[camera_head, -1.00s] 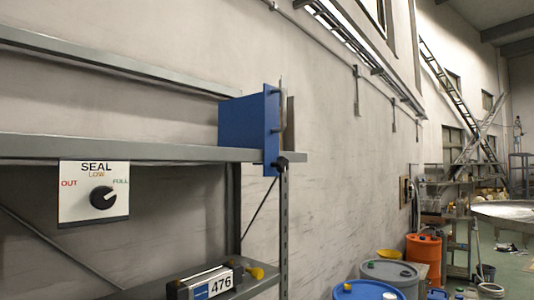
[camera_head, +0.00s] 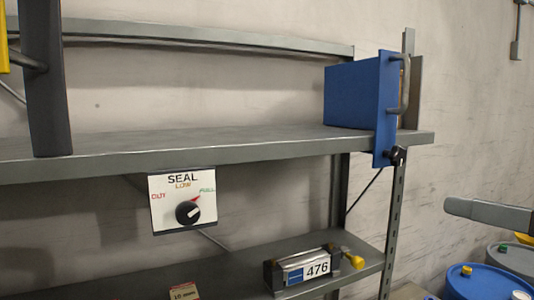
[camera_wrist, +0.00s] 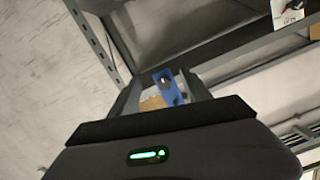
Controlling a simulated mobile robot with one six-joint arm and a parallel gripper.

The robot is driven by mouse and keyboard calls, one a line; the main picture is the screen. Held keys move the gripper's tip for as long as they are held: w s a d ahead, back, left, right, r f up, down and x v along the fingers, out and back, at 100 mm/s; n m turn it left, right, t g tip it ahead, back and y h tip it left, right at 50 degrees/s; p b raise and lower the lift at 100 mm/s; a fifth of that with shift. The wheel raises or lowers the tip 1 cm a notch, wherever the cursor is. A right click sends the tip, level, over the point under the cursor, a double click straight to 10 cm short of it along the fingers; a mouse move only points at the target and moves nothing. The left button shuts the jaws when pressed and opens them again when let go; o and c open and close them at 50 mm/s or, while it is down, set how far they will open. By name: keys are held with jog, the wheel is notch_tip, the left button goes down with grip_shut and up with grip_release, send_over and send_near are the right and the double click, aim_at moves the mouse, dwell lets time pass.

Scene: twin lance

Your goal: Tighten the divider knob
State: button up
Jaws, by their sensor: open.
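A blue divider panel (camera_head: 386,105) stands upright at the right end of the upper shelf, in front of a blue box-shaped body (camera_head: 352,95). Its small black knob (camera_head: 398,155) is low on the panel, by the shelf's front edge. In the wrist view the blue panel (camera_wrist: 172,96) shows small between the fingers, with a dark spot on it that may be the knob. My gripper (camera_wrist: 160,90) is open and empty, pointing towards the panel from some distance. No finger appears to touch it. The knob's marks or tightness cannot be made out.
A SEAL sign with a black dial (camera_head: 188,212) hangs under the upper shelf (camera_head: 230,150). A device labelled 476 (camera_head: 303,268) sits on the lower shelf. A dark upright panel (camera_head: 46,80) stands at left. Blue (camera_head: 478,285) and grey (camera_head: 512,262) drums stand at lower right.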

jog(key=s+d+r+n+t, duration=0.1)
jog(key=s+d+r+n, duration=0.1)
jog(key=s+d+r, duration=0.15)
jog(key=p, duration=0.3)
send_near(401, 158)
jog(key=x, duration=0.8)
jog(key=shift+w, duration=0.35)
jog(key=shift+c, duration=0.3)
grip_shut()
